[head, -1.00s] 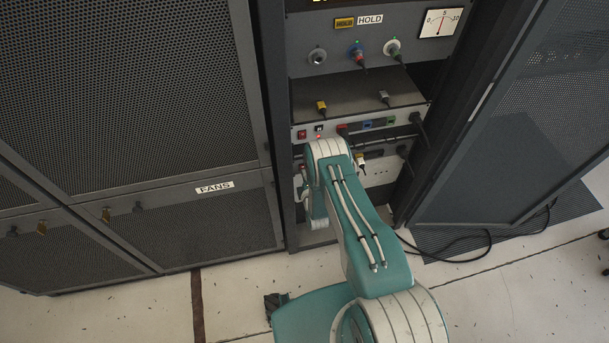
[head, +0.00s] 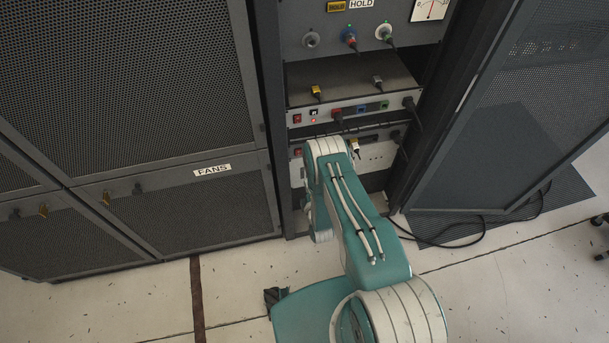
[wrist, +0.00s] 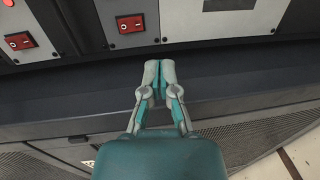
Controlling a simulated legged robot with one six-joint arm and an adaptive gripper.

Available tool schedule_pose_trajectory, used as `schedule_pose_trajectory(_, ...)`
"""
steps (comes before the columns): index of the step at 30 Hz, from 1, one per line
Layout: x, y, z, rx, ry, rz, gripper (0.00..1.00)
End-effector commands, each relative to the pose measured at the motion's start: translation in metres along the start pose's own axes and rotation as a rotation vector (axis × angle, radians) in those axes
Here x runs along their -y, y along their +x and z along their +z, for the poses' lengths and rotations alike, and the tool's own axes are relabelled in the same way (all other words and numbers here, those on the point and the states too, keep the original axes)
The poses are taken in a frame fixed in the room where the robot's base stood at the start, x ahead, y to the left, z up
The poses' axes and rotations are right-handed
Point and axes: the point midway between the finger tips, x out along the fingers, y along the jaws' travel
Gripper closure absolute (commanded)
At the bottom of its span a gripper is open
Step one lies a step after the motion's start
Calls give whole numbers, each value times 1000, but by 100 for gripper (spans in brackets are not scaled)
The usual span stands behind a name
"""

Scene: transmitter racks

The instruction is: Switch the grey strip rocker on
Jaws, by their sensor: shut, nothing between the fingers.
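Two grey strips in the rack each carry a red rocker; I cannot tell for certain which one the task names. The upper strip's rocker (head: 297,119) is near its left end, beside a small lit red lamp. In the wrist view, one red rocker (wrist: 19,41) is at the far left and another red rocker (wrist: 130,23) is near the top centre. My gripper (wrist: 160,66) is shut and empty, below the central rocker and apart from it, over the dark rack edge. The head view hides the fingers.
A shelf (head: 350,76) with two small connectors lies above. An open mesh door (head: 480,150) stands at right, a FANS cabinet (head: 190,215) at left. Cables lie on the floor.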

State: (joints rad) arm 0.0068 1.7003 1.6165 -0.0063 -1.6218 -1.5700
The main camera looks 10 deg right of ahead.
Motion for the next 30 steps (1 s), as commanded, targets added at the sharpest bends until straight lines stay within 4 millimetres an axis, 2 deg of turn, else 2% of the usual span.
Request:
schedule_pose_trajectory(3, 5, -18, 0, 0, 0, -2, 100)
schedule_pose_trajectory(8, 7, -30, 0, 0, 0, 0, 100)
schedule_pose_trajectory(30, 7, -31, 0, 0, 0, 0, 100)
